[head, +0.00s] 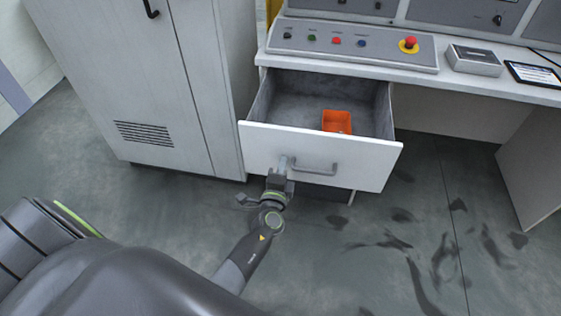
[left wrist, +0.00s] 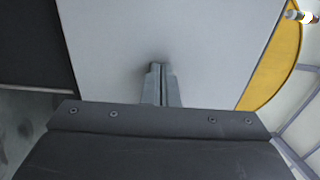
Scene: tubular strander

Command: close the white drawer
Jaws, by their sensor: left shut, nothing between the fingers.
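The white drawer (head: 262,141) stands pulled out below the desk top in the head view, its grey inside showing from above. A grey bar handle (head: 316,170) is on its front. An orange open box (head: 337,120) lies inside the drawer. My left gripper (head: 286,162) is shut and empty, with its fingertips at the drawer front just left of the handle. In the left wrist view the shut fingers (left wrist: 160,84) point at a plain pale panel (left wrist: 205,40); whether they touch it I cannot tell. My right gripper is not in view.
A tall pale cabinet (head: 150,80) with a vent stands left of the drawer. The desk (head: 420,80) carries a control panel (head: 350,45) with buttons and a red emergency knob (head: 410,43), a small grey box and a tablet. The dark-stained floor at right is free.

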